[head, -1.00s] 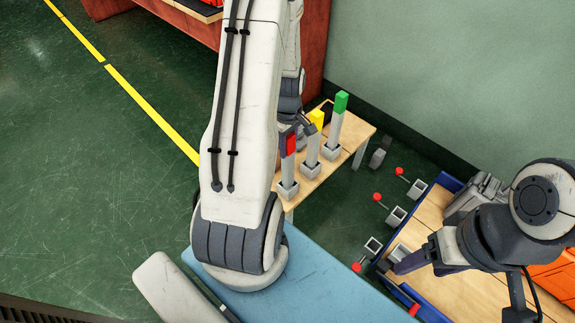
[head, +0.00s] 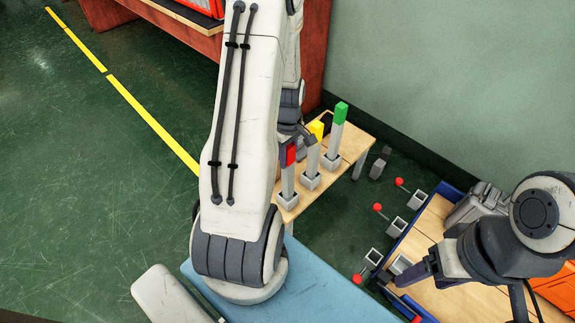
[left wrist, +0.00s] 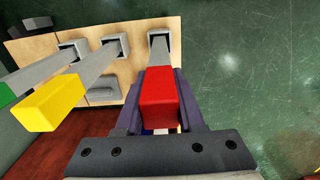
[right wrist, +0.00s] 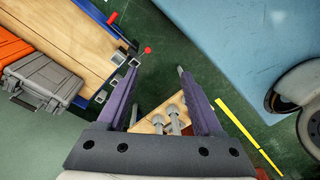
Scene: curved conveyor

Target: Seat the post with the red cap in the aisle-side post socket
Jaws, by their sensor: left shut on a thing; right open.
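The post with the red cap (head: 289,180) stands upright in a grey block holder on a small wooden table in the head view. My left gripper (head: 303,137) is shut on its red cap, which fills the space between the fingers in the left wrist view (left wrist: 158,95). The post's foot is still at its holder (left wrist: 160,40). Several grey open sockets (head: 417,201) with red-knobbed levers line the blue-edged bench; I cannot tell which is the aisle-side one. My right gripper (right wrist: 155,82) is open and empty, near the bench's near end.
A yellow-capped post (head: 311,158) and a green-capped post (head: 336,135) stand in holders beside the red one. A grey case (head: 478,203) and an orange case (head: 553,290) lie on the wooden bench (head: 425,237). Green floor lies between table and bench.

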